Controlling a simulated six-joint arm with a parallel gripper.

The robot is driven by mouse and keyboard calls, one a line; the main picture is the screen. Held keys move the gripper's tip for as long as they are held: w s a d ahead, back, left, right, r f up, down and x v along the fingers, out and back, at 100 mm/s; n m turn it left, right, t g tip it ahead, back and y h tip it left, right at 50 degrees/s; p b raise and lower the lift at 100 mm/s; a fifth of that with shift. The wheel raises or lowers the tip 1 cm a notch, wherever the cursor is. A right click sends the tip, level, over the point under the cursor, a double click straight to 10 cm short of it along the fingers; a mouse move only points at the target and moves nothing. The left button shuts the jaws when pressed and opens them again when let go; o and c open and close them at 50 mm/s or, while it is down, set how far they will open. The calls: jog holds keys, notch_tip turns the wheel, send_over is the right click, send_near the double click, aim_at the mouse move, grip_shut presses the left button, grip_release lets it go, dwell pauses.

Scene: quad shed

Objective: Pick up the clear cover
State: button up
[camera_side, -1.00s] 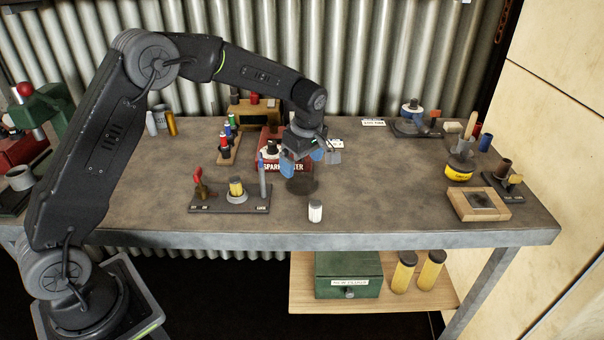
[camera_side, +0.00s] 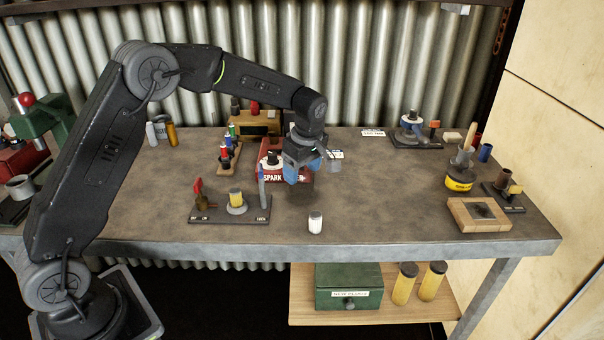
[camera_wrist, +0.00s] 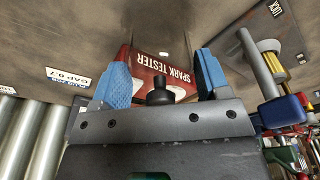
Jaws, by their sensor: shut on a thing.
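My gripper (camera_side: 304,172), with blue finger pads, is above the middle of the bench, in front of the red spark tester (camera_side: 268,176). In the wrist view my gripper (camera_wrist: 163,62) has its pads apart, shut on the clear cover (camera_wrist: 160,54). The cover is see-through and shows only as faint edges and a glint between the pads. Its outline is hard to make out in the side view. The spark tester (camera_wrist: 160,72) and a black knob (camera_wrist: 160,92) show behind it.
A dark plate (camera_side: 225,208) with a red lever and yellow part is to the left. A yellow tin (camera_side: 459,183) and wooden frame (camera_side: 478,214) are at the right. The bench between is clear.

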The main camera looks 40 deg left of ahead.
notch_tip(320, 180, up, 4)
jog(key=shift+a+f, duration=0.1)
jog(key=s+a+r, duration=0.6)
jog(key=a, duration=0.4)
jog(key=shift+r, duration=0.3)
jog(key=shift+d, duration=0.1)
notch_tip(320, 180, up, 5)
jog(key=s+d, duration=0.3)
jog(key=s, duration=0.6)
jog(key=shift+f, duration=4.55)
